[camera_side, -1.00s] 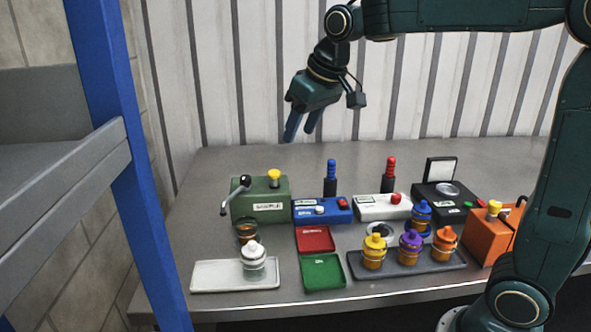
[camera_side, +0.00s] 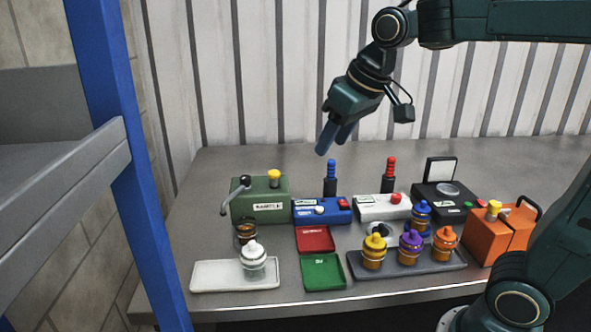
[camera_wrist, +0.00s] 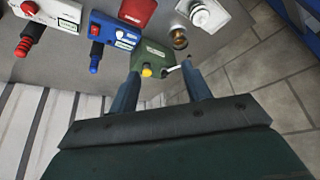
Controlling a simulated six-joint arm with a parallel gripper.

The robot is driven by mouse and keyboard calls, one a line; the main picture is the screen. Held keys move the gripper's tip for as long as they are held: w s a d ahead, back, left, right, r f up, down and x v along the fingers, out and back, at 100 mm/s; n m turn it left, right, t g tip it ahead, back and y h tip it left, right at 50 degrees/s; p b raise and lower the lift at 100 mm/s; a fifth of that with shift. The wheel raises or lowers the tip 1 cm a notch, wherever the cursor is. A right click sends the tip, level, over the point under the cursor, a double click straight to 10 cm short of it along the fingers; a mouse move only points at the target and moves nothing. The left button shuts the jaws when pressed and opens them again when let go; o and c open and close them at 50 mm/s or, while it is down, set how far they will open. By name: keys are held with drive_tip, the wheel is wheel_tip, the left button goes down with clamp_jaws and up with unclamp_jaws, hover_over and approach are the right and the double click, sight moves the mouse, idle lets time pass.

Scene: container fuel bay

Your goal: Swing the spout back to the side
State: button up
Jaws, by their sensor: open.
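The green dispenser box (camera_side: 270,203) stands at the back left of the bench with a yellow knob on top. Its grey spout (camera_side: 229,201), with a black ball knob, slants down at the box's left end; it also shows in the wrist view (camera_wrist: 172,69). A dark amber jar (camera_side: 246,233) stands in front of the box, close to the spout; its exact relation to the spout tip is unclear. My gripper (camera_side: 334,145) is open and empty, high above and behind the blue box. In the wrist view its fingers (camera_wrist: 160,70) straddle the view of the dispenser and spout.
A white-capped jar (camera_side: 253,262) stands on a white tray (camera_side: 210,275). Red (camera_side: 314,239) and green (camera_side: 323,272) trays lie mid-bench. Blue (camera_side: 322,212) and white (camera_side: 382,208) boxes have upright handles behind. Several capped jars, a black device (camera_side: 425,200) and an orange can (camera_side: 492,240) are right.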

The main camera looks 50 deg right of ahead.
drive_tip(key=c, duration=0.6)
drive_tip(key=shift+w+f, duration=0.2)
drive_tip(key=c, duration=0.3)
drive_tip(key=shift+w+f+m, duration=0.25)
drive_tip(key=shift+w+m, duration=0.05)
clamp_jaws()
drive_tip(key=w+f+m+t+y, duration=0.2)
drive_tip(key=w+f+m+t, duration=0.3)
drive_tip(key=w+f+m, duration=0.4)
drive_tip(key=w+m, duration=0.1)
drive_tip(key=m, duration=0.4)
drive_tip(key=shift+w+a+f+t+y, duration=0.15)
drive_tip(key=shift+w+f+t+y, duration=0.15)
drive_tip(key=shift+f+y, duration=0.1)
